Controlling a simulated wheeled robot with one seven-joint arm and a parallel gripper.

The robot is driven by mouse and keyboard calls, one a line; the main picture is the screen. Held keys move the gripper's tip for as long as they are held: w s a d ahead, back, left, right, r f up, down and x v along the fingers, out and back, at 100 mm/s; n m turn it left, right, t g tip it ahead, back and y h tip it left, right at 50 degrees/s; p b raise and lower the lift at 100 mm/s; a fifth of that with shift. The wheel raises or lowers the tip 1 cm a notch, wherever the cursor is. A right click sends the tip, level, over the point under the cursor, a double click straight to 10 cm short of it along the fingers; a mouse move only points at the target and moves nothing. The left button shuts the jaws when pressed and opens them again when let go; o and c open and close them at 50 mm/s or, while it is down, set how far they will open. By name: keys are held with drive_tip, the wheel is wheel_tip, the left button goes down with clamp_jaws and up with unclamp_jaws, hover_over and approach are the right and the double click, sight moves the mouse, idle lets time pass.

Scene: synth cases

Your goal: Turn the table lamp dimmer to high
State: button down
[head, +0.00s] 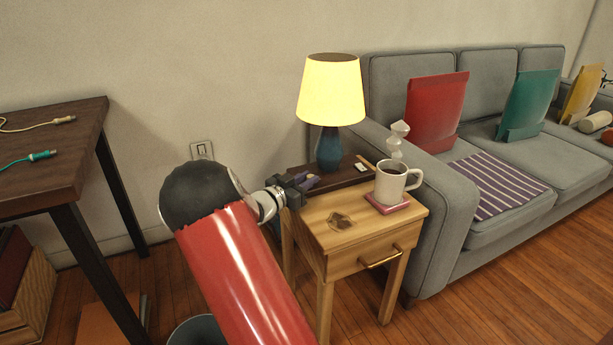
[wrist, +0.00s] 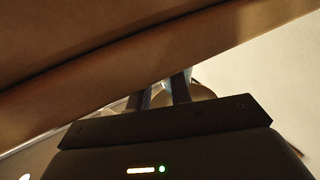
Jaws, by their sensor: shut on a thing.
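The table lamp has a lit yellow shade (head: 331,92) and a blue base (head: 328,150). It stands upright on a dark wooden board at the back of the small wooden side table (head: 315,222). My gripper (head: 308,182) is at the left end of that board, low and left of the lamp base. In the wrist view its two dark fingers (wrist: 164,94) are close together, with a rounded brassy thing (wrist: 203,92) at their tips. It seems to be the dimmer, mostly hidden by the fingers. Its setting cannot be read.
A white mug (head: 391,184) stands on a pink coaster (head: 388,205) right of my gripper. A grey sofa (head: 440,230) adjoins the side table on the right. A dark table (head: 40,190) with cables stands left. A wall outlet (head: 202,150) is behind my arm.

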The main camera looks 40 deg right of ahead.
drive_tip(key=shift+w+r+m+g+p, duration=0.15)
drive_tip(key=shift+m+g+p, duration=0.15)
drive_tip(key=shift+g+p, duration=0.15)
drive_tip(key=shift+w+r+m+g+p, duration=0.1)
drive_tip(key=shift+m+g+p, duration=0.25)
drive_tip(key=shift+g, duration=0.2)
drive_tip(key=shift+s+f+m+g, duration=0.1)
drive_tip(key=shift+f+m+g, duration=0.2)
drive_tip(key=shift+g, duration=0.2)
drive_tip(key=c, duration=1.3)
unclamp_jaws()
drive_tip(key=shift+o, duration=0.2)
drive_tip(key=shift+a, duration=0.15)
drive_tip(key=a, duration=0.7)
drive_tip(key=shift+a, duration=0.3)
drive_tip(key=shift+w+r, duration=0.1)
drive_tip(key=shift+w, duration=0.1)
